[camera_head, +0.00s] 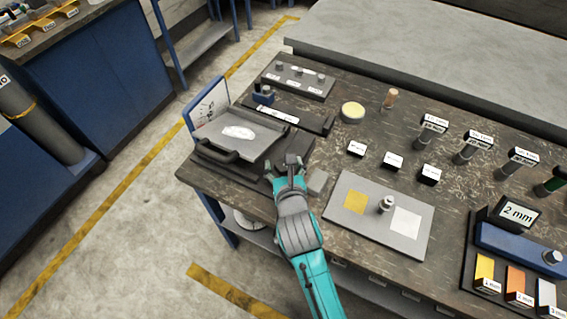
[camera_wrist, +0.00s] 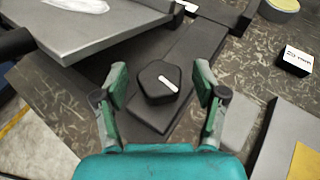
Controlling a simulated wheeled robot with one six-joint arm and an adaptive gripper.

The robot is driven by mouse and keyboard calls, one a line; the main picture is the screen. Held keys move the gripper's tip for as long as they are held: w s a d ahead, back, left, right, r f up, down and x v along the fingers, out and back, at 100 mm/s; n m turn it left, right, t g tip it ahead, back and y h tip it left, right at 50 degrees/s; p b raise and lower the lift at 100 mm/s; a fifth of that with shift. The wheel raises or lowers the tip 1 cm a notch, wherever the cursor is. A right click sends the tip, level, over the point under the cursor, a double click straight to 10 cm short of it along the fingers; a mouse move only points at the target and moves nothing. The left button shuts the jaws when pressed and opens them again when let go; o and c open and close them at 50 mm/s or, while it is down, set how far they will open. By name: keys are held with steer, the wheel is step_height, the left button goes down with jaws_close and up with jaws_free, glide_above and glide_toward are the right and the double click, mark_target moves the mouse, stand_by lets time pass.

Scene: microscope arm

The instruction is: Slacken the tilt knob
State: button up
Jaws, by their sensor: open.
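The tilt knob (camera_wrist: 160,82) is a dark, many-sided knob with a white bar mark. It sits on a dark base beside the grey tilting plate (camera_wrist: 90,28). My gripper (camera_wrist: 160,76) is open, with one green-padded finger on each side of the knob and a visible gap on both sides. In the head view my gripper (camera_head: 289,171) is at the right front corner of the plate's device, and the knob (camera_head: 293,159) shows only partly at the fingertips. The plate (camera_head: 262,137) has a black handle (camera_head: 216,152) and a white lump (camera_head: 238,132) on it.
A grey board (camera_head: 405,240) with yellow and white squares and a small knob is farther right. Labelled black blocks (camera_head: 393,160) and a round yellow-topped disc (camera_head: 353,111) stand behind.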

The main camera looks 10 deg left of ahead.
steer(key=v, duration=1.1)
steer(key=shift+r, duration=0.1)
steer(key=s+d+n+t+h, duration=0.15)
steer(key=d+h, duration=0.45)
steer(key=d, duration=0.8)
steer(key=s+d+r+n+t+h, duration=0.35)
steer(key=s+d+n, duration=0.35)
steer(key=s+d, duration=0.25)
steer(key=s+a+f+n+g+y, duration=0.1)
steer(key=s+f+n+y, duration=0.2)
steer(key=s+n, duration=0.6)
steer(key=s+a+f+n+g+y, duration=0.1)
steer(key=s+f+n+g+y, duration=0.1)
steer(key=s+n, duration=0.7)
step_height(320, 180, down, 3)
steer(key=n+y, duration=0.1)
steer(key=n, duration=0.5)
steer(key=shift+s+a+r, duration=0.2)
steer(key=shift+a+r, duration=0.05)
steer(key=shift+a, duration=0.05)
